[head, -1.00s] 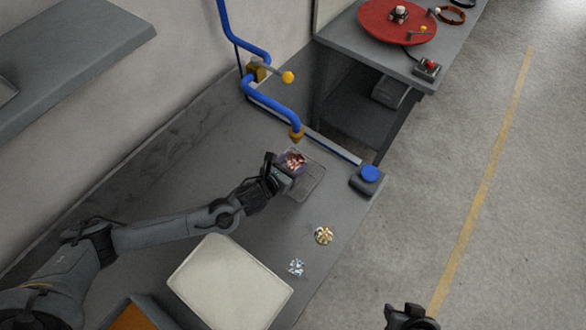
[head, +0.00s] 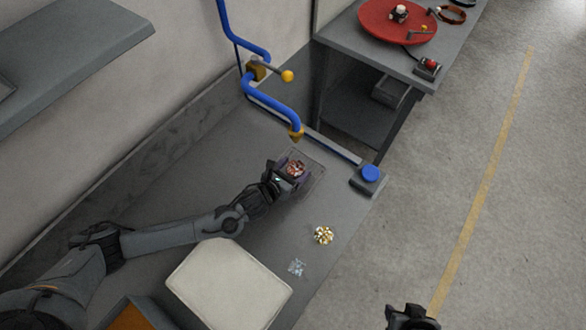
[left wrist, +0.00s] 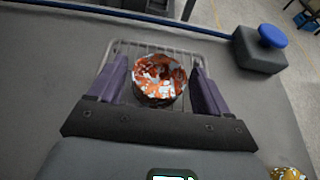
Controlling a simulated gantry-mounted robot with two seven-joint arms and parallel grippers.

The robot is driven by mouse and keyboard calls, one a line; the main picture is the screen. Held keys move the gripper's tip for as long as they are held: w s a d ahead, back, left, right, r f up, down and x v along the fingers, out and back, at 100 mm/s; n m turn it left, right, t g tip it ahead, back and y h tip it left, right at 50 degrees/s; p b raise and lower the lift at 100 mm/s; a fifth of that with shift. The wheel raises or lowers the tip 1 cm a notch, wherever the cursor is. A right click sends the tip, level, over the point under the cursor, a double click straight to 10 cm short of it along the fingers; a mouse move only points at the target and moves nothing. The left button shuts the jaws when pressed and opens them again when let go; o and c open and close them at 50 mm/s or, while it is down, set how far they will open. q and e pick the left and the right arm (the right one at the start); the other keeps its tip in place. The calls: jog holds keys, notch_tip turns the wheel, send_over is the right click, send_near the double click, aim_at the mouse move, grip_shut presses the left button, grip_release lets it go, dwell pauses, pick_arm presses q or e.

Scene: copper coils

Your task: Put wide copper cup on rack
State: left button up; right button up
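The wide copper cup (head: 296,168), mottled copper and pale, is between the two purple fingers of my left gripper (head: 290,173). In the head view the rack (head: 318,168) lies at the table's far end. Whether the cup touches the wires is hidden. My right gripper (head: 411,318) is at the bottom edge, empty, over the floor.
A blue button on a dark box (head: 367,181) stands right of the rack. A blue pipe (head: 272,103) with a brass nozzle (head: 296,135) hangs behind it. A gold piece (head: 323,235), a silvery piece (head: 296,267) and a pale board (head: 225,285) lie nearer.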

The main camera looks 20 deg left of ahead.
pick_arm(q)
jog(key=shift+o, duration=0.3)
jog(key=shift+r, duration=0.1)
jog(key=shift+r, duration=0.15)
jog(key=p+v, duration=0.1)
jog(key=v, duration=0.9)
jog(key=shift+s+a, duration=0.1)
jog(key=shift+s, duration=0.1)
jog(key=s+d+r+n+g+y, duration=0.15)
jog(key=s+n, duration=0.25)
jog(key=n, duration=0.6)
jog(key=s+d+r+n+g, duration=0.1)
jog(key=s+d+n+g, duration=0.2)
jog(key=n, duration=0.7)
jog(key=s+a+n+g+y, duration=0.1)
jog(key=s+a+n+g, duration=0.4)
jog(key=s+n, duration=0.6)
jog(key=a+n, duration=0.2)
jog(key=n, duration=0.3)
jog(key=shift+s+f+n, duration=0.3)
jog(key=shift+f+n, duration=0.05)
jog(key=shift+n, duration=0.05)
